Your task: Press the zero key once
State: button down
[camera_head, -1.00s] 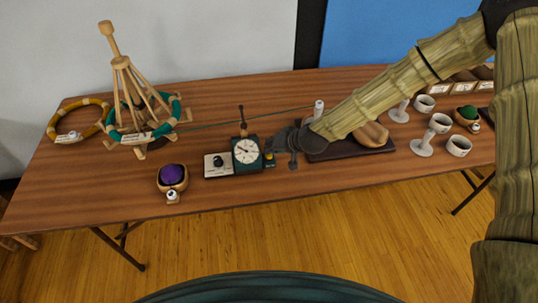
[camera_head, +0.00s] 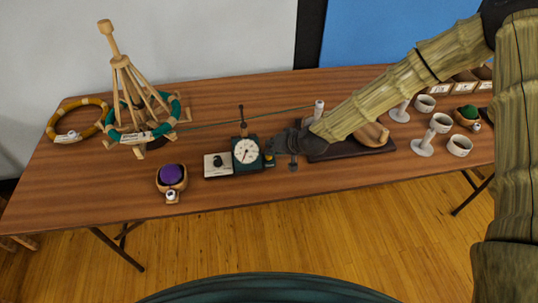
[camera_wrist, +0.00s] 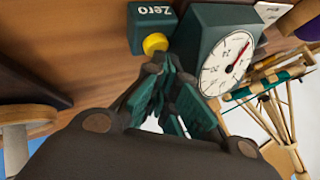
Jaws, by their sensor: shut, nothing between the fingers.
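The zero key is a round yellow button (camera_wrist: 155,43) on the side of a small dark green block labelled "Zero" (camera_wrist: 153,22). Beside it stands a dark green box with a white dial (camera_wrist: 227,63) and a red pointer; this dial also shows in the head view (camera_head: 246,150). My gripper (camera_wrist: 163,72) is shut and empty, its fingertips close to the yellow button in the wrist view. I cannot tell whether they touch it. In the head view my gripper (camera_head: 276,151) is at the right side of the dial box and the key is mostly hidden.
A pale block with a black knob (camera_head: 217,165) adjoins the dial box on the left. A purple ball in a wooden bowl (camera_head: 171,175) stands further left. A dark board (camera_head: 345,151) lies under my arm. The front table strip is mostly clear.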

jog(key=shift+r, duration=0.1)
dwell(0.3)
jog(key=shift+r+p, duration=0.45)
jog(key=shift+r, duration=0.3)
notch_tip(320, 180, up, 5)
jog(key=p, duration=0.3)
dwell(1.0)
